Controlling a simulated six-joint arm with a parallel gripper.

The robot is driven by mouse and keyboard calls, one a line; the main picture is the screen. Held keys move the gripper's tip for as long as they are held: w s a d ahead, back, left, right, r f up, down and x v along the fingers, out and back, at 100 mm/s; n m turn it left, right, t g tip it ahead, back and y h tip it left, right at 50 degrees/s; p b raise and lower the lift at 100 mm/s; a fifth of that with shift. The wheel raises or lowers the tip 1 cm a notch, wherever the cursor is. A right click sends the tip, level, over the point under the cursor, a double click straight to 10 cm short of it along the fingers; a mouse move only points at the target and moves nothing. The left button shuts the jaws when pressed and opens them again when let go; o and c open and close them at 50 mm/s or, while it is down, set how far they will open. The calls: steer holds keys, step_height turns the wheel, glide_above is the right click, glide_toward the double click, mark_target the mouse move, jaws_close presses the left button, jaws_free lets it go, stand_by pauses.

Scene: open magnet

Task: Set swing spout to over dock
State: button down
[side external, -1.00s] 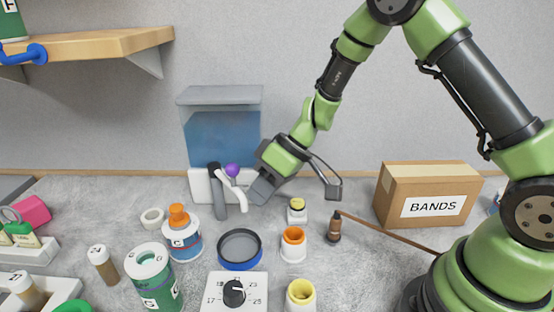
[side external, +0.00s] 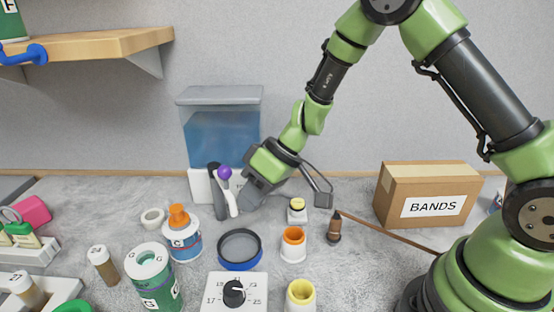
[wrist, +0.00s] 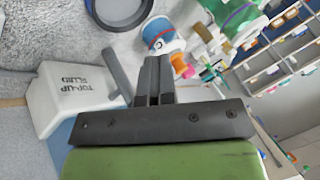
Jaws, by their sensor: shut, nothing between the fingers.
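The dispenser has a blue tank (side external: 222,132) on a white base (side external: 200,188); in the wrist view its white body (wrist: 80,95) reads "TOP-UP FLUID". A white curved spout (side external: 231,203) with a purple knob (side external: 224,172) stands at its front, beside a dark grey post (side external: 216,195). The post also shows in the wrist view (wrist: 117,70). My gripper (side external: 244,196) is shut and empty, close against the spout's right side; contact is unclear. In the wrist view its fingers (wrist: 153,72) are together, and the spout is not clearly seen. I cannot tell which thing is the dock.
A blue-rimmed dark dish (side external: 240,248) and a dial box (side external: 234,292) lie in front. An orange-capped bottle (side external: 183,235) stands at the left. Small jars, one orange-topped (side external: 293,243), and a brown bottle (side external: 334,228) stand at the right. A BANDS box (side external: 425,193) is farther right.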

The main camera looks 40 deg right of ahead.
steer(key=shift+a, duration=0.4)
steer(key=s+d+r, duration=0.2)
steer(key=s+r, duration=0.3)
steer(key=r, duration=0.3)
steer(key=shift+s+d, duration=0.35)
